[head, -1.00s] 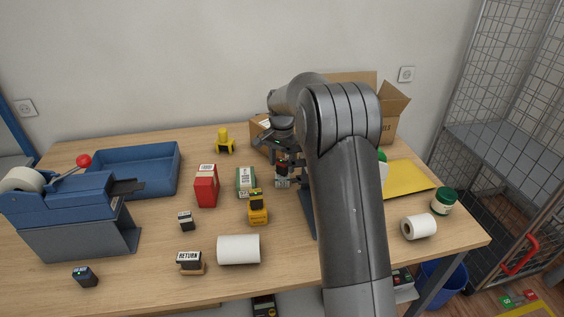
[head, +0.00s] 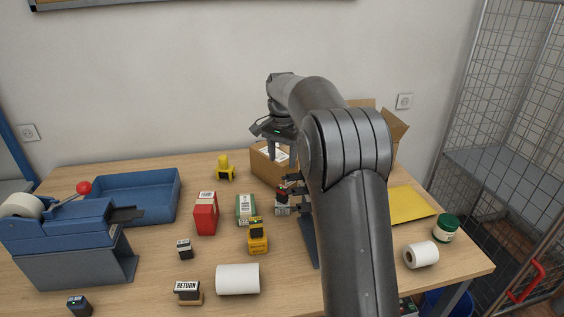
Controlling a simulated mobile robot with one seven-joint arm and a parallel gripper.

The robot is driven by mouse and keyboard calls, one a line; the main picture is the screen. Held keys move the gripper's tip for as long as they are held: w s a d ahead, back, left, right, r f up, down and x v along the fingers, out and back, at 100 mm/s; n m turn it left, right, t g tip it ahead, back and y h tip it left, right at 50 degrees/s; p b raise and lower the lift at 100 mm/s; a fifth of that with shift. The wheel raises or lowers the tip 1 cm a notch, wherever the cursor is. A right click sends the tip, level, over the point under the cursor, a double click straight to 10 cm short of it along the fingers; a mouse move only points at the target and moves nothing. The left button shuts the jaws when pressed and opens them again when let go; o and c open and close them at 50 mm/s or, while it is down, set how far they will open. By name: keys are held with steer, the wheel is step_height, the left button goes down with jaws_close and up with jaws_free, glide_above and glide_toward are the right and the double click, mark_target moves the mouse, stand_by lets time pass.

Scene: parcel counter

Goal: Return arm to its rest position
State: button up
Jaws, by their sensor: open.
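My gripper (head: 283,153) is at the end of my arm, above the back of the table and in front of the small cardboard box (head: 264,169). Its fingers point down and are apart, with nothing seen between them. My arm's thick grey links cover the right middle of the table and part of the open cardboard box (head: 394,128) behind. A small dark and red item (head: 283,205) stands on the table below the gripper, partly beside my arm.
A yellow envelope (head: 410,205) lies right. A wire cage (head: 510,120) borders the table.

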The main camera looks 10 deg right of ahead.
steer(key=shift+r, duration=0.1)
steer(key=s+r+n+t, duration=0.2)
steer(key=s+r, duration=0.2)
steer(key=s, duration=0.4)
steer(key=s+r+n+t, duration=0.1)
steer(key=s+r+t, duration=0.1)
steer(key=s+r, duration=0.5)
steer(key=s+f+n, duration=0.3)
steer(key=s+f, duration=0.1)
steer(key=s, duration=0.8)
steer(key=s+f+n+t, duration=0.1)
steer(key=s+f+n, duration=0.2)
steer(key=s, duration=1)
steer(key=shift+f+t, duration=0.3)
steer(key=shift+f, duration=0.55)
